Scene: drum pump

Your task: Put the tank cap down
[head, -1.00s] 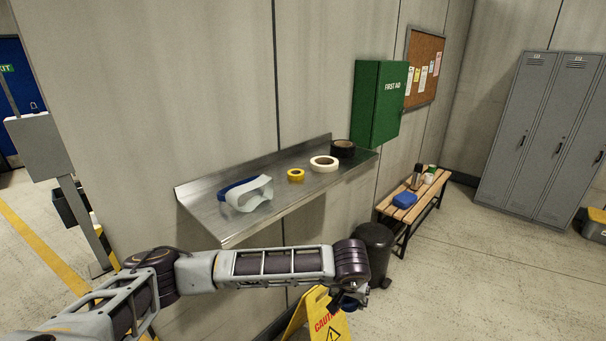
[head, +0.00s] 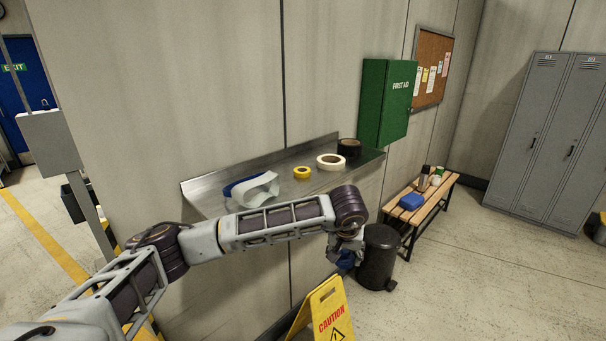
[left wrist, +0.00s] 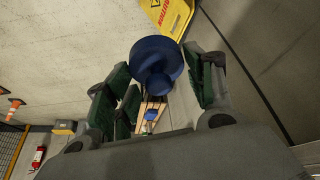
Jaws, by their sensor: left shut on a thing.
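The tank cap (left wrist: 156,62) is a round blue cap with a smaller knob, seen between the fingers in the left wrist view. My left gripper (left wrist: 160,88) is shut on it. In the head view the left gripper (head: 347,254) hangs at the end of my arm, in front of the steel shelf and left of the black bin. Only a small blue part of the cap shows there, under the wrist. My right gripper is not in view.
The steel wall shelf (head: 205,192) holds goggles (head: 258,190), yellow tape (head: 302,172), white tape (head: 330,161) and black tape (head: 349,148). A black bin (head: 379,260), a caution sign (head: 325,312) and a bench (head: 432,205) stand below. A green first aid box (head: 385,100) hangs above the shelf's right end.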

